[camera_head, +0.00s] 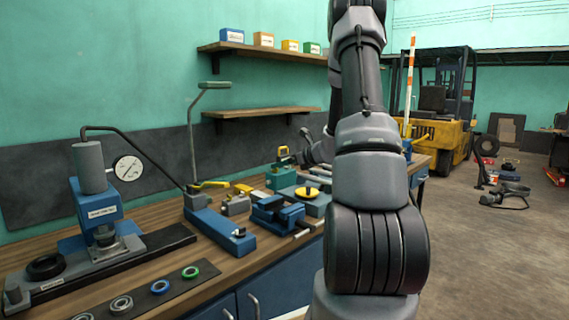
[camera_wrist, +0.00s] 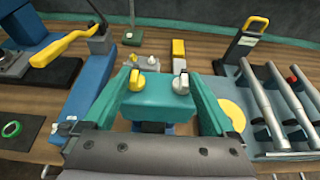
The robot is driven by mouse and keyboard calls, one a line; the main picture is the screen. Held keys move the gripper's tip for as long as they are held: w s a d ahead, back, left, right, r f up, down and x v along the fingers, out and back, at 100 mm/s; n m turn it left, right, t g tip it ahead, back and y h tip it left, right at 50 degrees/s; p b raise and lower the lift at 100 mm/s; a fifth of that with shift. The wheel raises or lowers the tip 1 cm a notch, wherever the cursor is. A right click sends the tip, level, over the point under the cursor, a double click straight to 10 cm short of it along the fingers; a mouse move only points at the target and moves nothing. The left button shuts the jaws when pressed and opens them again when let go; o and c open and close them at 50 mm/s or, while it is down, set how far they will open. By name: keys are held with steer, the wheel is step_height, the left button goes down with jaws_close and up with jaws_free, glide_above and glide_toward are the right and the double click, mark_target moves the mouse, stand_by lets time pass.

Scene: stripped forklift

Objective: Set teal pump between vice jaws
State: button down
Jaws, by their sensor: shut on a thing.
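The teal pump (camera_wrist: 158,105) is a block with a yellow port and a pale port on top. My gripper (camera_wrist: 160,98) is shut on it, one finger at each side. In the head view the teal pump (camera_head: 282,178) shows below my dark hand, behind the vice in the picture. The blue vice (camera_head: 278,215) stands on the bench, its screw handle toward the right front. In the wrist view the pump covers nearly all of the vice, with only a little dark blue below it. Whether the pump touches the jaws cannot be told.
A long blue block (camera_head: 220,232) with a yellow-handled tool stands left of the vice. A yellow disc (camera_head: 307,191) lies right of the pump. A grey-blue tray with rods (camera_wrist: 282,105) is at the right. A blue press with a gauge (camera_head: 100,205) and several bearing rings (camera_head: 160,286) are farther left.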

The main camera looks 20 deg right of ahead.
mark_target(287, 182)
steer(key=shift+w+f, duration=0.1)
steer(key=shift+f, duration=2.7)
steer(key=shift+f, duration=0.65)
steer(key=shift+f, duration=0.3)
steer(key=shift+f, duration=1.1)
jaws_free()
steer(key=shift+f, duration=0.1)
steer(key=shift+r, duration=4.05)
